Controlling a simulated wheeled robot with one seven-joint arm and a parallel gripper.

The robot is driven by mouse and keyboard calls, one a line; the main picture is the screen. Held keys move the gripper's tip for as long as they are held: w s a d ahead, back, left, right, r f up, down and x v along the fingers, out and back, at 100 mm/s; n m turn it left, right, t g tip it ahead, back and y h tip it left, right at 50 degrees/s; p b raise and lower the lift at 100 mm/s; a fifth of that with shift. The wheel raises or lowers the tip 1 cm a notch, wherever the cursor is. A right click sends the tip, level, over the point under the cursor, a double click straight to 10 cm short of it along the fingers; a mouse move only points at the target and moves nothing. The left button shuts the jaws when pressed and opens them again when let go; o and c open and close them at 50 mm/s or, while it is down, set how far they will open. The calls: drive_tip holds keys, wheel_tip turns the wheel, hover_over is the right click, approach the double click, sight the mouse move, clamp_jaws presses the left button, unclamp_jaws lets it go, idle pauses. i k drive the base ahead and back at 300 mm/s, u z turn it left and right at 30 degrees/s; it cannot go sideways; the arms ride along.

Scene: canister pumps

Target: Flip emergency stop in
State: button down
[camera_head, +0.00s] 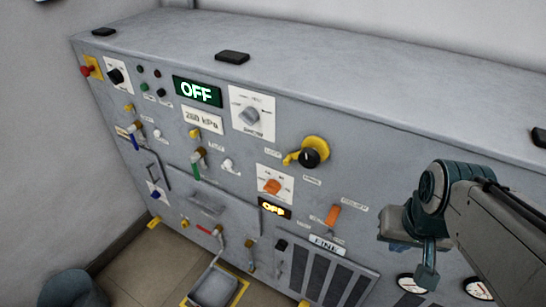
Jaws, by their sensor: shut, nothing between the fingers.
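The emergency stop looks to be the red knob (86,70) on a small yellow plate at the upper left end of the grey panel. It sticks out from the panel to the left. My gripper (425,276) is at the lower right, in front of the panel's right part. It is shut and empty, and far to the right of the red knob. Part of the gripper is hidden by its own wrist.
A black rotary knob (115,76) sits just right of the red knob. A green OFF display (197,92), a grey selector (250,115), a yellow-and-black rotary handle (310,153) and several levers cover the panel. A metal tray (213,287) sticks out at the bottom.

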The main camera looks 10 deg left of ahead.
sight(86, 71)
drive_tip(key=u, duration=1.85)
drive_tip(key=k, duration=0.65)
drive_tip(key=u, duration=0.75)
drive_tip(key=i, duration=0.85)
drive_tip(key=u, duration=0.75)
drive_tip(key=i, duration=1.25)
drive_tip(key=z, duration=0.95)
drive_tip(key=i, duration=0.65)
drive_tip(key=z, duration=0.6)
